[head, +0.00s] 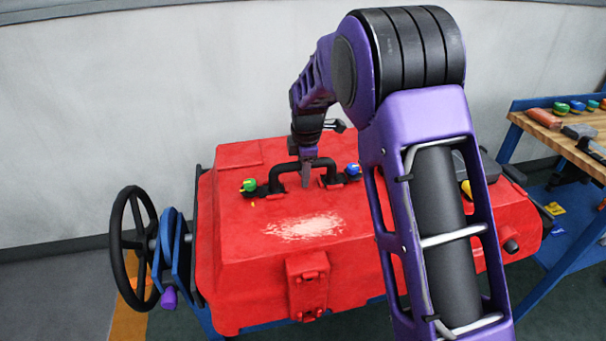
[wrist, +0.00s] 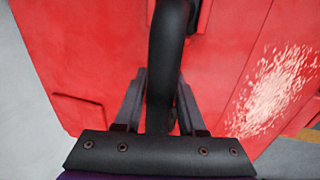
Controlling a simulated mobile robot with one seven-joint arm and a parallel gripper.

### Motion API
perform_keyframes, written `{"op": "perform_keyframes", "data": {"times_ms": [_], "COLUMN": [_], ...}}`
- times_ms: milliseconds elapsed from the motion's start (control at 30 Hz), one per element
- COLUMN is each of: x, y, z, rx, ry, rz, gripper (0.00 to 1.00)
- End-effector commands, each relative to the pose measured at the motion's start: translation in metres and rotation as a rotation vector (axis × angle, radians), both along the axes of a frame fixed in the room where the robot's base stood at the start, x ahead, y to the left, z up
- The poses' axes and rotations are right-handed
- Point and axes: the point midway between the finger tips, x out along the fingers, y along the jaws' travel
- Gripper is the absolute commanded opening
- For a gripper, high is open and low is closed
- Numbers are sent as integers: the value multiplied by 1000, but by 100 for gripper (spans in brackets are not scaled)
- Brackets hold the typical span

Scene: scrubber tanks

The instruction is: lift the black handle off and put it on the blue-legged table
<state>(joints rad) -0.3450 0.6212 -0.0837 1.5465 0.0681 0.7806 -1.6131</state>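The black handle (head: 277,177) is a raised bar on top of the red tank (head: 245,222), between a green knob and a blue knob. In the wrist view the handle (wrist: 167,45) runs between the two fingers. My gripper (head: 306,178) points down over the middle of the handle. In the wrist view my gripper (wrist: 161,85) has one finger on each side of the bar, very close to it; whether they press on it I cannot tell. The blue-legged table (head: 562,140) stands at the right, with a wooden top.
The green knob (head: 249,185) and the blue knob (head: 353,169) flank the handle. A black handwheel (head: 115,232) is at the tank's left end. A red block (head: 543,118), a grey object (head: 579,131) and several small coloured items lie on the table. My arm covers part of the tank.

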Motion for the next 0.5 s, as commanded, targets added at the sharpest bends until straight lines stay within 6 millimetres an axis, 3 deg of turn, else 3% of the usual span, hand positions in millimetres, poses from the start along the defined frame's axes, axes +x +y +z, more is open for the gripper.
{"op": "perform_keyframes", "data": {"times_ms": [267,467,500], "x": [1,1,1], "y": [1,1,1], "z": [-6,-6,-6], "rx": [1,0,0], "ry": [-1,-1,-1], "rz": [0,0,0], "gripper": [38,2,0]}}
